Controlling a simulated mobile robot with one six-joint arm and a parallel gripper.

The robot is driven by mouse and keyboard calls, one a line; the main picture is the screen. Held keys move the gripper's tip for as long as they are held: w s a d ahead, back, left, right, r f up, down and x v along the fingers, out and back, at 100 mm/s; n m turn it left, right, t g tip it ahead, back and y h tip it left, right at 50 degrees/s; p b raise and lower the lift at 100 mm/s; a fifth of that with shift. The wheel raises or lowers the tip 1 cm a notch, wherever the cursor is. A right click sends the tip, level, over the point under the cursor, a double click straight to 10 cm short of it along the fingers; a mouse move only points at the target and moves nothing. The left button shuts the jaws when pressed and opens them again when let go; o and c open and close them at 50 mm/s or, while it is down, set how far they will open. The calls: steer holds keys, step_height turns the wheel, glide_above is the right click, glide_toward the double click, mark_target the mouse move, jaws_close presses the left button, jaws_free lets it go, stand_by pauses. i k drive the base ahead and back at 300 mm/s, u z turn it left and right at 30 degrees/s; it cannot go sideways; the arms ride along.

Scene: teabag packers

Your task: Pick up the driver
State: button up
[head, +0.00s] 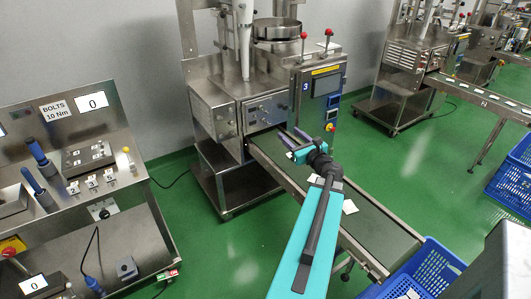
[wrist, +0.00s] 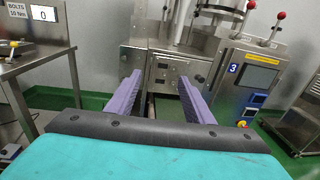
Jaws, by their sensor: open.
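Two blue-handled tools that look like drivers stand on the steel bench at the left of the head view, the upper driver (head: 37,152) and the lower driver (head: 31,180). A blue piece with a black cable (head: 93,284) hangs lower down; I cannot tell whether it is a driver. My gripper (head: 294,137) is open and empty, well right of the bench, above the conveyor by machine 3. In the wrist view my gripper (wrist: 160,76) has its two purple fingers wide apart, pointing at the machine, with no driver between them.
The bench (head: 122,160) carries a "BOLTS 10 Nm" display (head: 92,101), numbered blocks and a yellow-topped knob. Machine 3 (head: 265,80) and its conveyor (head: 375,225) stand close to my arm. Blue crates (head: 430,262) are at lower right.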

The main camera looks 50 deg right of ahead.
mark_target(34, 148)
steer(key=u, duration=0.35)
steer(key=i, duration=1.25)
steer(key=u, duration=0.25)
steer(key=k, duration=0.15)
steer(key=u, duration=1.2)
